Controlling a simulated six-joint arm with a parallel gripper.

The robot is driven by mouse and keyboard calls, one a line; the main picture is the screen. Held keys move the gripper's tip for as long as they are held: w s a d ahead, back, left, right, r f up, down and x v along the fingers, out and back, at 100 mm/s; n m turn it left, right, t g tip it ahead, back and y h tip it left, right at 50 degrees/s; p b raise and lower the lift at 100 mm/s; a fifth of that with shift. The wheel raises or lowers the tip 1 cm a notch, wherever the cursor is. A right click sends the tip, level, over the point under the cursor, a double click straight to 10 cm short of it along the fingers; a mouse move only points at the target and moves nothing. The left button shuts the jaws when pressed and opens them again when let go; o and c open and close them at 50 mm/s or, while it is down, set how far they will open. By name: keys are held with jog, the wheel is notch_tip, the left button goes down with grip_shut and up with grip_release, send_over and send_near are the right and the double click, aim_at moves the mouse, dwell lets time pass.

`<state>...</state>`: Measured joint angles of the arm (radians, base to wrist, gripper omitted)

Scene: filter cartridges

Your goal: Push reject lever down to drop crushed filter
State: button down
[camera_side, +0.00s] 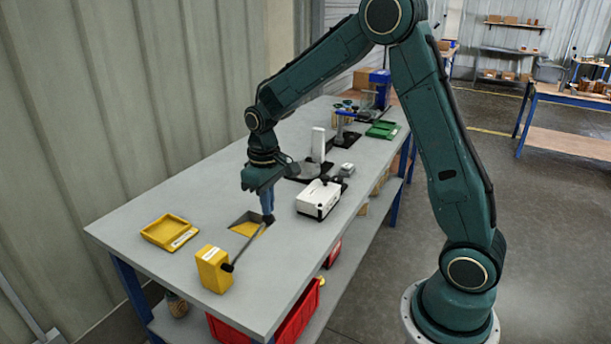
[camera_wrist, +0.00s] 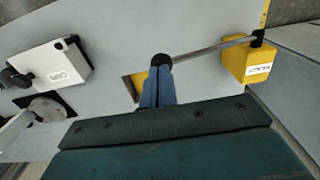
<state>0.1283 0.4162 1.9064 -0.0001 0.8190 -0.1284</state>
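The reject lever is a thin grey rod (camera_side: 246,245) that comes out of a yellow box (camera_side: 213,269) and ends in a dark round knob (camera_side: 268,219). In the wrist view the rod (camera_wrist: 208,49) runs from the yellow box (camera_wrist: 248,62) to the knob (camera_wrist: 162,61). My gripper (camera_side: 267,208) points down with its blue fingers close together and nothing visible between them. In the wrist view its fingertips (camera_wrist: 158,70) are right at the knob; whether they touch it I cannot tell. No crushed filter can be made out.
A square opening with yellow inside (camera_side: 247,228) lies in the table beside the rod. A yellow tray (camera_side: 170,232) is at the left. A white device (camera_side: 318,199) stands to the right of my gripper. A green tray (camera_side: 382,130) and other fixtures are farther back.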

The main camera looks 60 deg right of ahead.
jog(key=shift+r, duration=2.6)
jog(key=shift+r, duration=0.15)
jog(key=shift+s+a+r, duration=0.1)
jog(key=shift+s+r, duration=0.15)
jog(key=s+a+r+t, duration=0.3)
jog(key=s+r, duration=0.6)
jog(key=s, duration=0.2)
jog(key=s+a+t, duration=0.2)
jog(key=s, duration=1)
jog(key=shift+s+r+t, duration=0.15)
jog(key=shift+s+t, duration=0.15)
jog(key=shift+s, duration=0.05)
jog(key=shift+a, duration=0.1)
